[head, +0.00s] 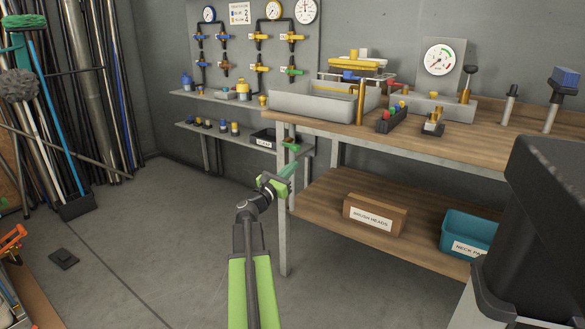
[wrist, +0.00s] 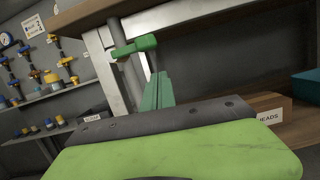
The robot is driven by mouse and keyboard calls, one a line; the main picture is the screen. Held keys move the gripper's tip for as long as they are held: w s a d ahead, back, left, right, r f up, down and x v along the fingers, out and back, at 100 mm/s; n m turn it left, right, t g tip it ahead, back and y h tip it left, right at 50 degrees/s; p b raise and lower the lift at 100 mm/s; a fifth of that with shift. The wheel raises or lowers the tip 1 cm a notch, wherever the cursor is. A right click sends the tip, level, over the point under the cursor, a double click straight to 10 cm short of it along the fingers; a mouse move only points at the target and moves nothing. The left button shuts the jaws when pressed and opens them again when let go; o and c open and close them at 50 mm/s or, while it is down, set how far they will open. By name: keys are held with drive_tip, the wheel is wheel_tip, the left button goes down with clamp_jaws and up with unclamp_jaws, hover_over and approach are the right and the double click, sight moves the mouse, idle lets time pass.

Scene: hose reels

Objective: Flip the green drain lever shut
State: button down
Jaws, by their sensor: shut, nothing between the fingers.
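The green drain lever (head: 291,147) is at the bench's left front corner, just below the worktop. In the wrist view the green lever (wrist: 135,47) lies roughly crosswise, ahead of and slightly left of my fingertips. My gripper (head: 290,168) is shut and empty, with its teal-green fingers pointing up toward the lever. In the wrist view my gripper (wrist: 159,78) sits just below the lever's right end, with a small gap showing between them. The lever's mount is mostly hidden in the head view.
The workbench (head: 450,132) has a metal leg (head: 283,225) close to my arm. Its lower shelf holds a wooden box (head: 374,215) and a teal bin (head: 468,232). A valve panel (head: 245,45) hangs on the back wall. The floor (head: 170,230) to the left is mostly clear.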

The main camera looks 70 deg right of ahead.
drive_tip(key=b+v, duration=0.1)
drive_tip(key=v, duration=0.9)
drive_tip(key=shift+s+f, duration=0.15)
drive_tip(key=shift+f, duration=0.3)
